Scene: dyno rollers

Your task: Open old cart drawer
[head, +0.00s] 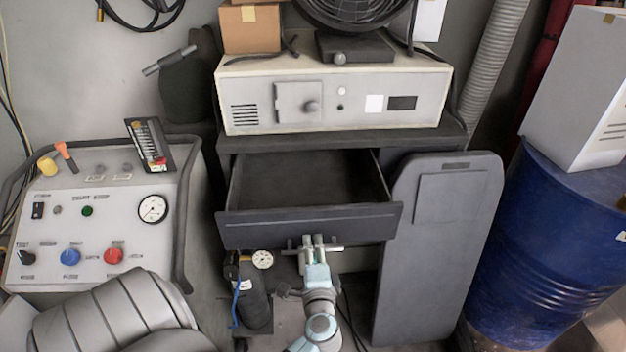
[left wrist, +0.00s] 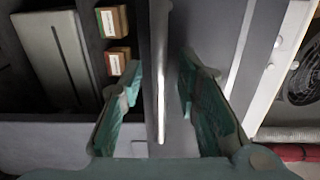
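The old cart's dark drawer (head: 265,230) is pulled out in the head view, and its interior looks empty. A light horizontal handle bar (head: 335,249) is at the lower front of the drawer. My left gripper (head: 313,241) is at this handle, reaching up from below. In the left wrist view the handle (left wrist: 160,75) runs between the two green fingers of my left gripper (left wrist: 160,88). The fingers are apart, with a gap on each side of the bar. My right gripper is not in view.
A cream instrument box (head: 335,90) with a fan (head: 355,8) and cardboard box (head: 250,30) stands on the cart. A control console (head: 90,235) is at left, a dark panel (head: 425,270) and blue barrel (head: 530,260) at right. A small dark cylinder (head: 255,305) stands beside my left arm.

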